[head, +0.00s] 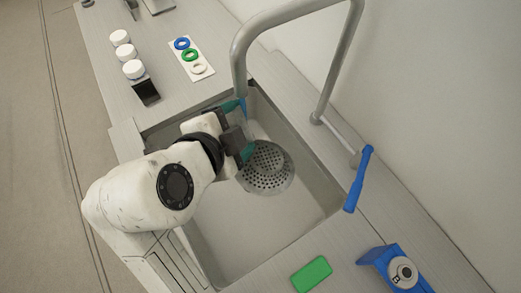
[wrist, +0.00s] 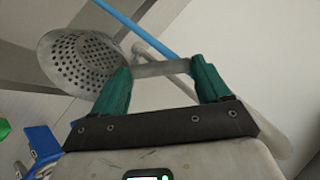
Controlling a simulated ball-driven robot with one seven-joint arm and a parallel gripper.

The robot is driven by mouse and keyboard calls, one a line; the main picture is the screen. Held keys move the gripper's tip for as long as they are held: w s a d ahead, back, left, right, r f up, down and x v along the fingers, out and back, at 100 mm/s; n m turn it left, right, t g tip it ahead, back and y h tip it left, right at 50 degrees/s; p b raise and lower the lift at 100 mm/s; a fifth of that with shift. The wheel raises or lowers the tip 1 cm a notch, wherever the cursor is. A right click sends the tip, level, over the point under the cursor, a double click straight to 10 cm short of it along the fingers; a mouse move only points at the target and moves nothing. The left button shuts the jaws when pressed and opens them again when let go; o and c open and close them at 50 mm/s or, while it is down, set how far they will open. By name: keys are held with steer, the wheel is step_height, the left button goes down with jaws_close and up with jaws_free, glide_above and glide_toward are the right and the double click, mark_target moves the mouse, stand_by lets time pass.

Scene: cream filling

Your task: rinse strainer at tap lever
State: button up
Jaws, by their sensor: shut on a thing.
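A grey metal strainer (head: 265,167) with a perforated bowl is held over the sink (head: 225,235). My gripper (head: 240,128) has teal fingers and is shut on the strainer's handle. In the wrist view, the handle (wrist: 165,68) lies between the fingertips, with the bowl (wrist: 80,60) to the left. The grey tap (head: 240,60) arches over, its spout end just above my gripper. A thin blue streak below the spout looks like water, partly hidden by my fingers. The blue tap lever (head: 358,180) stands right of the sink, apart from my gripper.
A green sponge-like block (head: 312,274) and a blue device (head: 397,268) lie on the near counter. White-topped jars (head: 122,52) and a white strip with coloured rings (head: 191,56) are at the back left. A wall bounds the right side.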

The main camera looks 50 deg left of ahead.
stand_by(0.4)
steer(key=shift+w+d, duration=0.25)
steer(key=shift+d, duration=0.15)
steer(key=shift+s, duration=0.1)
steer(key=s+d, duration=0.4)
steer(key=s, duration=0.2)
steer(key=shift+d+p, duration=0.35)
steer(key=shift+d, duration=0.05)
stand_by(0.3)
steer(key=shift+s, duration=0.1)
stand_by(1.1)
